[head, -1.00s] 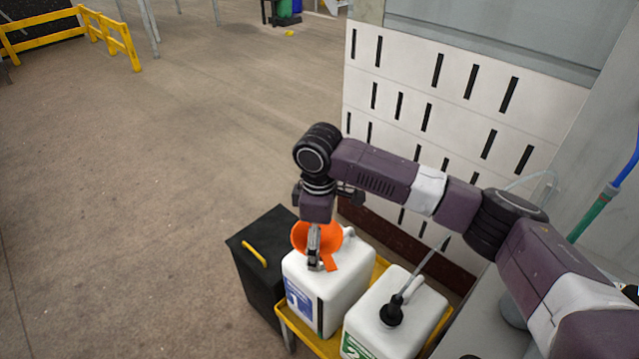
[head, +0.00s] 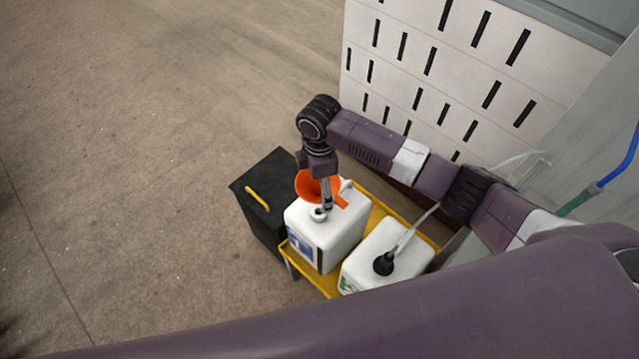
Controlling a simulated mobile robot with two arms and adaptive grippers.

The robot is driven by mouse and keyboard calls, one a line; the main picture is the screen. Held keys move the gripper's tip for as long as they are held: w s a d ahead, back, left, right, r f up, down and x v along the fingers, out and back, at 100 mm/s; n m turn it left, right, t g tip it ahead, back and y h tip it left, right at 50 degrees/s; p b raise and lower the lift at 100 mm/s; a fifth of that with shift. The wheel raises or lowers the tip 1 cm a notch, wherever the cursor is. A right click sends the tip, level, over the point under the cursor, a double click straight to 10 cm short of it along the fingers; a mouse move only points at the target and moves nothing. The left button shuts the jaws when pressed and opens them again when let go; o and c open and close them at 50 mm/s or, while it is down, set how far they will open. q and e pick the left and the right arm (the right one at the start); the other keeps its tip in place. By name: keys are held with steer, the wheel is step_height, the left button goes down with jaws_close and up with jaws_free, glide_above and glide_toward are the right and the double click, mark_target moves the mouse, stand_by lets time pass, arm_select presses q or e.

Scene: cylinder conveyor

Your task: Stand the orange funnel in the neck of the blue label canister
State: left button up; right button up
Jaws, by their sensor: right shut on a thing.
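The orange funnel (head: 309,187) is held at the top of the white canister with the blue label (head: 333,233). My right gripper (head: 326,203) points down and is shut on the funnel, its fingers in front of the funnel's wall. The canister's neck (head: 318,214) shows as a small pale ring just below and left of the fingertips. The funnel's spout is hidden, and I cannot tell its exact height over the canister. The blue label (head: 303,247) faces the lower left. My left gripper is out of view.
A second white canister with a green label (head: 405,255) and a black cap with a tube stands to the right on the yellow tray (head: 377,212). A black box with a yellow handle (head: 262,172) stands left. A slotted white panel (head: 415,75) rises behind. Floor at left is clear.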

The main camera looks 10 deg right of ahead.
steer(key=shift+d+p, duration=0.1)
steer(key=shift+p, duration=0.35)
steer(key=shift+f+b, duration=1.4)
steer(key=shift+f, duration=0.95)
steer(key=shift+p, duration=0.6)
steer(key=shift+f+b, duration=1.85)
steer(key=shift+f, duration=0.9)
steer(key=shift+f+p, duration=0.15)
steer(key=shift+p, duration=0.15)
